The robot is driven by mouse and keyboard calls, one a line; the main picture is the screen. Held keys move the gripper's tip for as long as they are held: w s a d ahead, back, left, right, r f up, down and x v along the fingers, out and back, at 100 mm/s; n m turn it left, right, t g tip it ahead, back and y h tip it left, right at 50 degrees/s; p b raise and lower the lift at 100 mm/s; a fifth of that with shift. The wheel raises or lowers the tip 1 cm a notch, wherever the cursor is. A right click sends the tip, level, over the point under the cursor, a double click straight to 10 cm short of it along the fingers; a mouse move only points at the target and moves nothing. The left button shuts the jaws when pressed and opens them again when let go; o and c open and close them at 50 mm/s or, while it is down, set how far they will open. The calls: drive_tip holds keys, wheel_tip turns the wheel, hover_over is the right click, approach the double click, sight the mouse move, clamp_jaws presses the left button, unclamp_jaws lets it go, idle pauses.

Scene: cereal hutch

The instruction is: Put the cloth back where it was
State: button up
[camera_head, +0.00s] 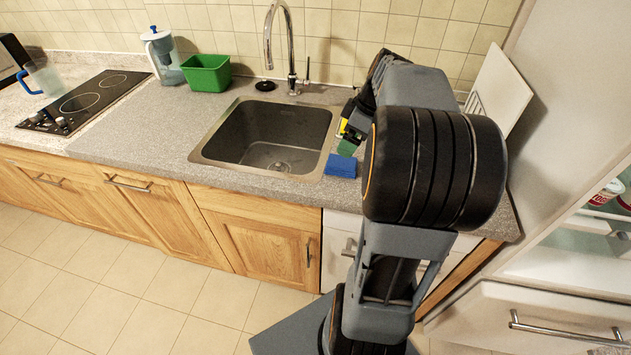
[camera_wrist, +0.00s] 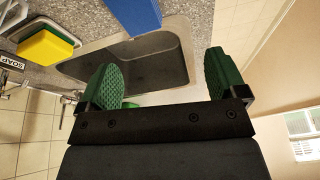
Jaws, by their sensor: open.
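The blue block-shaped piece, which looks like the folded cloth (camera_head: 341,166), lies on the grey counter at the front right corner of the sink. It also shows at the top of the wrist view (camera_wrist: 136,14). My gripper (camera_wrist: 163,80) is open, with its two green pads apart and nothing between them. In the head view my gripper (camera_head: 347,146) is partly hidden by my arm, and a green pad shows just behind the cloth. The cloth is apart from the pads in the wrist view.
The sink (camera_head: 268,138) is empty, with a tall tap (camera_head: 290,45) behind it. A yellow sponge (camera_wrist: 45,50) and a soap bottle (camera_wrist: 13,67) stand beside it. A green tub (camera_head: 207,74), a jug (camera_head: 163,55) and a hob (camera_head: 85,101) are left. The counter left of the sink has free room.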

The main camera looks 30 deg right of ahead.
drive_tip(key=s+a+f+m+h, duration=0.1)
drive_tip(key=s+a+m, duration=0.3)
drive_tip(key=a, duration=0.6)
drive_tip(key=s+a+f+m+h, duration=0.1)
drive_tip(key=s+a+f+m, duration=0.2)
drive_tip(key=a, duration=0.7)
drive_tip(key=shift+s+a+f+m+t+h, duration=0.15)
drive_tip(key=shift+s+f+m+t+h, duration=0.25)
drive_tip(key=shift+s, duration=0.55)
drive_tip(key=shift+f, duration=0.1)
